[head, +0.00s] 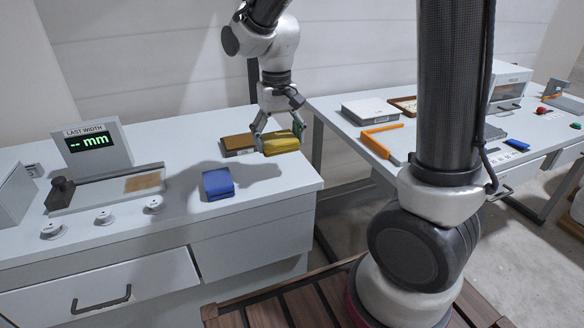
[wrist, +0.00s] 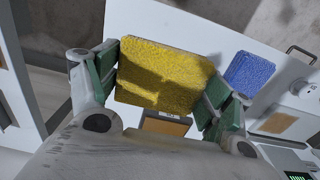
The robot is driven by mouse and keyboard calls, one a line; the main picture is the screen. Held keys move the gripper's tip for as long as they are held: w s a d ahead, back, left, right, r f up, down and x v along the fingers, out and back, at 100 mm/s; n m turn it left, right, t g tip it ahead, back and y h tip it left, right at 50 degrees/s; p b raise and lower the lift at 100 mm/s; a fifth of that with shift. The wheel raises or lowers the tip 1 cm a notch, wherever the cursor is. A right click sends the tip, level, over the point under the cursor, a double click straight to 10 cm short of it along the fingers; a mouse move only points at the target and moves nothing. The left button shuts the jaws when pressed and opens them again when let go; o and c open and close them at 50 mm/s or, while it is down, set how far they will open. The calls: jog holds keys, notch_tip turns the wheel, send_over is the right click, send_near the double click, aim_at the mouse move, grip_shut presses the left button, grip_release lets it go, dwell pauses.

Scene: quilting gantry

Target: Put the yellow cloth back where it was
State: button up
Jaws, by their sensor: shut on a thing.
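The yellow cloth (head: 281,143) is a folded, thick pad held in my gripper (head: 281,136) above the right end of the left white table. In the wrist view the yellow cloth (wrist: 162,76) fills the space between the green-padded fingers of my gripper (wrist: 160,88). The gripper is shut on it. A blue folded cloth (head: 218,184) lies on the table to the left of and nearer than the yellow one; it also shows in the wrist view (wrist: 248,72). A brown-topped flat block (head: 238,143) lies just behind and left of the gripper; the wrist view shows it partly hidden (wrist: 166,127).
A display reading "LAST WIDTH -- mm" (head: 91,145) stands on the left table (head: 190,222) behind a measuring plate (head: 105,190). Several round knobs line the front edge. A second table at right holds a white box (head: 371,109) and an orange-edged plate (head: 382,128). A gap separates the tables.

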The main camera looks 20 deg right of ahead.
aim_at(279, 174)
notch_tip(279, 174, down, 8)
jog(key=shift+r, duration=0.1)
jog(key=shift+f, duration=0.2)
jog(key=o, duration=1)
jog(key=shift+c, duration=0.2)
jog(key=shift+a+r, duration=0.1)
notch_tip(279, 174, up, 11)
jog(key=shift+r, duration=0.6)
jog(key=shift+s+d+r, duration=0.1)
jog(key=shift+d+r, duration=0.05)
jog(key=shift+d, duration=0.05)
jog(key=s+d+r+t, duration=0.2)
jog(key=s+d+r, duration=0.1)
jog(key=s+d, duration=0.4)
jog(key=s+d+r+t, duration=0.2)
jog(key=s+d, duration=0.5)
jog(key=s, duration=0.4)
jog(key=shift+s+d+r, duration=0.25)
jog(key=shift+s+r, duration=0.15)
jog(key=shift+r, duration=0.35)
